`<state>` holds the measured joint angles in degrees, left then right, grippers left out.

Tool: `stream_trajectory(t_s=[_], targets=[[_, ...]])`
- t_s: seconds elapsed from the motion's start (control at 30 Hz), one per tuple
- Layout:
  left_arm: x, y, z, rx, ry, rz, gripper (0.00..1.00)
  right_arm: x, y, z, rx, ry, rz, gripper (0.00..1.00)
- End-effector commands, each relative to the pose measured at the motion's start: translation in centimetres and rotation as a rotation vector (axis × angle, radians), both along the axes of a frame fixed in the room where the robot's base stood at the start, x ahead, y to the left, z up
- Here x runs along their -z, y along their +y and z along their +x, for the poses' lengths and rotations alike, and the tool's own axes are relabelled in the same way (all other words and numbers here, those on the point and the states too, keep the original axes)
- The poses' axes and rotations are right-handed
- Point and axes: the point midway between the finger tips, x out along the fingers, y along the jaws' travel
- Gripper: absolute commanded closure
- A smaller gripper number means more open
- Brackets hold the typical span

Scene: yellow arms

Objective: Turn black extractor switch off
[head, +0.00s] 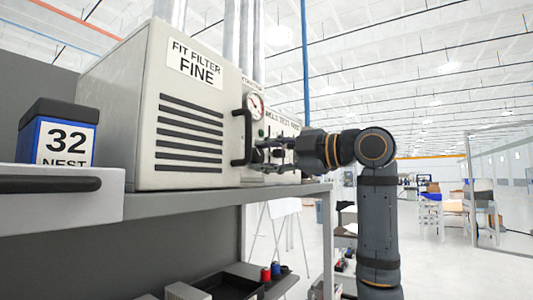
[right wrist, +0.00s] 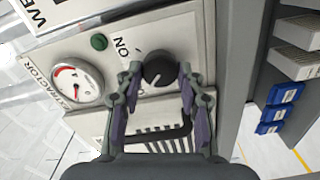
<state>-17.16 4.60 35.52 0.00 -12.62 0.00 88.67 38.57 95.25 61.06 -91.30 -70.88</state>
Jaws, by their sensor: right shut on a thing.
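The extractor (head: 190,110) is a pale metal box with black vent slots on a grey shelf in the head view. The black switch (right wrist: 158,68) is a round knob with a white mark on the extractor's panel in the right wrist view. An "ON" label (right wrist: 122,43) is printed beside it. My right gripper (right wrist: 159,72) is shut on the knob, one finger on each side. In the head view my right gripper (head: 270,152) reaches the panel from the right and hides the knob. My left gripper is in neither view.
A black handle (head: 238,135) sticks out of the panel close to my right gripper. A pressure gauge (head: 255,105) and a green button (right wrist: 99,42) are on the same panel. A box marked 32 (head: 58,135) stands at left.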

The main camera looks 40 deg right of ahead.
Motion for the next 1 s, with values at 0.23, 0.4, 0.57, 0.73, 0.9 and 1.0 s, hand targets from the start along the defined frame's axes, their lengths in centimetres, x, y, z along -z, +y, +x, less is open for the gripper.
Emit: stream_trajectory(t_s=[0.23, 0.4, 0.57, 0.73, 0.9, 1.0], targets=[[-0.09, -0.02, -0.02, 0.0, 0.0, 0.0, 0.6, 0.04, 0.0, 0.01, 0.0, -0.006, -0.017, 0.94], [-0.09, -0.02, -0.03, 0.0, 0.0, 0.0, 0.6, 0.05, 0.0, 0.0, 0.0, -0.006, -0.017, 0.94], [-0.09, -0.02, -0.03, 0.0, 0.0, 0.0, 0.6, 0.05, 0.0, 0.0, 0.0, -0.006, -0.017, 0.55], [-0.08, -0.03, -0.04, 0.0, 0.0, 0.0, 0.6, 0.04, 0.0, 0.0, 0.0, -0.006, -0.016, 0.39], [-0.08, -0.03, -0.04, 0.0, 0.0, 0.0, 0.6, 0.02, 0.0, 0.0, 0.0, -0.006, -0.015, 0.39], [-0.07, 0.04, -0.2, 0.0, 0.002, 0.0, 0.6, 0.01, -0.1, -0.16, 0.001, -0.006, -0.016, 0.39]])
